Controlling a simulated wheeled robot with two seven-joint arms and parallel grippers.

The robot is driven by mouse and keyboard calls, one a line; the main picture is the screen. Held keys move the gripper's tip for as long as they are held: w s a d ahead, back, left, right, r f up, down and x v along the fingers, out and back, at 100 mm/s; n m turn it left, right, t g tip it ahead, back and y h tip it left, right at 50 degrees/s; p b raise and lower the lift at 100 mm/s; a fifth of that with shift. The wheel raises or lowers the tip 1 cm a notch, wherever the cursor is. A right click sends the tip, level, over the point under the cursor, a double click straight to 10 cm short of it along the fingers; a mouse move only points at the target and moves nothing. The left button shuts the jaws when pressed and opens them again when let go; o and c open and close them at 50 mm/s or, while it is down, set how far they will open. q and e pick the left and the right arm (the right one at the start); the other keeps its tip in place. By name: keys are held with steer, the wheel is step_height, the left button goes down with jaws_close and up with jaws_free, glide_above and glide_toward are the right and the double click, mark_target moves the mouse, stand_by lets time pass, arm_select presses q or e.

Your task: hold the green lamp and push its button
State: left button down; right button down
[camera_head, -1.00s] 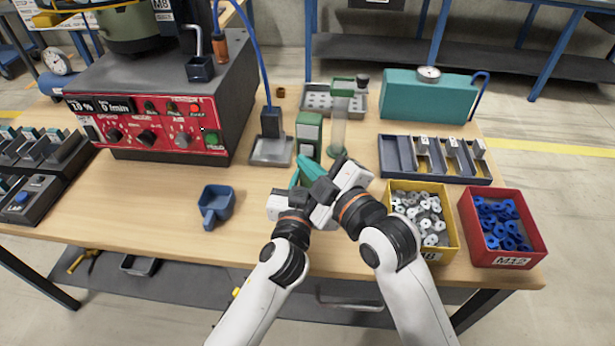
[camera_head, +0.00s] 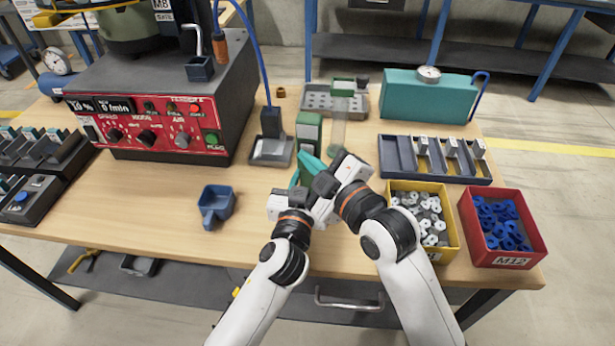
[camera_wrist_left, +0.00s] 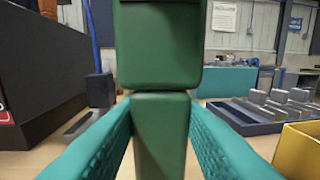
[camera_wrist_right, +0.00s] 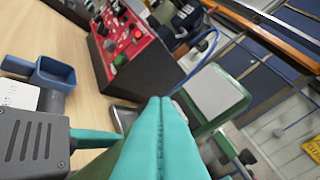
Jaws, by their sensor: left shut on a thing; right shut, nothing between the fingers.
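The green lamp (camera_head: 308,130) stands upright near the middle of the table, a dark green block with a paler panel on its front. In the left wrist view its green body (camera_wrist_left: 160,45) fills the middle, with a narrower lower part between the teal fingers. My left gripper (camera_head: 295,179) is shut on that lower part. My right gripper (camera_head: 304,153) is shut and empty, its teal fingertips just in front of the lamp. In the right wrist view the joined fingertips (camera_wrist_right: 160,102) overlap the lamp's edge (camera_wrist_right: 228,105). I cannot tell whether they touch it. I cannot make out the button.
A dark grey dish (camera_head: 271,153) stands left of the lamp, and a clear tube (camera_head: 338,132) stands to its right. A blue scoop (camera_head: 216,204) lies front left. Yellow (camera_head: 447,245) and red (camera_head: 509,262) bins stand at the right.

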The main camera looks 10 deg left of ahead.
arm_select(q)
steer(key=shift+f, duration=0.1)
arm_select(e)
steer(key=shift+s, duration=0.65)
steer(key=shift+s, duration=0.1)
steer(key=s, duration=0.5)
steer(key=shift+s+a, duration=0.3)
steer(key=shift+s, duration=0.1)
arm_select(q)
steer(key=c, duration=0.9)
jaws_free()
